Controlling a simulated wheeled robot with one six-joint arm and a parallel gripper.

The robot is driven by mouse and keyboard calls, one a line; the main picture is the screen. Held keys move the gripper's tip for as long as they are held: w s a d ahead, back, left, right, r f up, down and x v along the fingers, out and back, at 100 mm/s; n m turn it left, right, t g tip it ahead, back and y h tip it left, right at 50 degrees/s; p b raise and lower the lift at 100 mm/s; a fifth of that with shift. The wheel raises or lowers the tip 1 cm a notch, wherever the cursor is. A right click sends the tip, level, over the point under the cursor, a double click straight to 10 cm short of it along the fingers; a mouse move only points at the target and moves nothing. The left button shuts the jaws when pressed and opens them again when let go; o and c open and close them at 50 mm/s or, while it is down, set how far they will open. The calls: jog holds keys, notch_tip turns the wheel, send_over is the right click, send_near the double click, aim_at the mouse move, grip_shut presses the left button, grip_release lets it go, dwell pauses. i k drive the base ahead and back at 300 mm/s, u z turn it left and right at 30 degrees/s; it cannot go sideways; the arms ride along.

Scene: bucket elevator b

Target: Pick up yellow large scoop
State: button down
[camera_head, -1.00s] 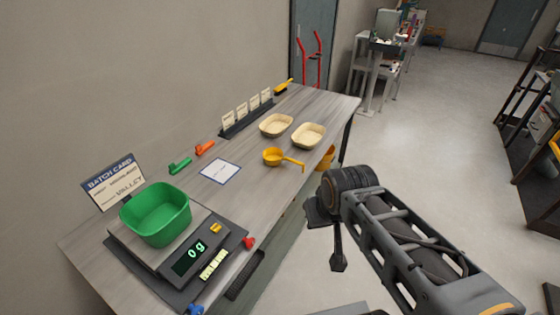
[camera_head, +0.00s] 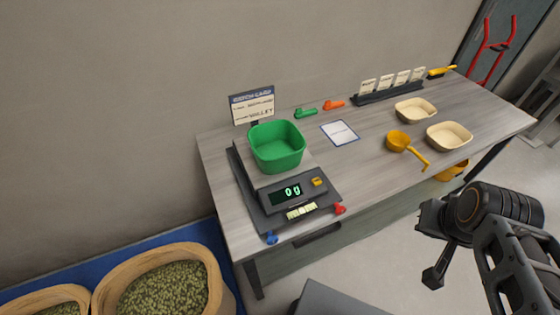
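A yellow large scoop (camera_head: 398,141) lies on the grey wooden table (camera_head: 230,189), with its handle pointing down and right toward the front edge. It is in front of two cream trays, and nothing covers it. My gripper (camera_head: 426,248) is at the right, in front of the table and apart from the scoop. One dark finger hangs downward; the view does not show clearly whether the fingers are apart.
A green tub (camera_head: 277,150) sits on a scale (camera_head: 290,190) reading 0 g. Cream trays (camera_head: 415,110) and (camera_head: 449,137) stand behind and beside the scoop. A card rack (camera_head: 388,96) is at the back. Sacks of green pellets (camera_head: 163,287) stand at lower left.

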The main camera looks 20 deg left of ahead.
aim_at(397, 141)
jog(key=z, duration=1.2)
jog(key=i, duration=1.55)
jog(key=u, duration=2.6)
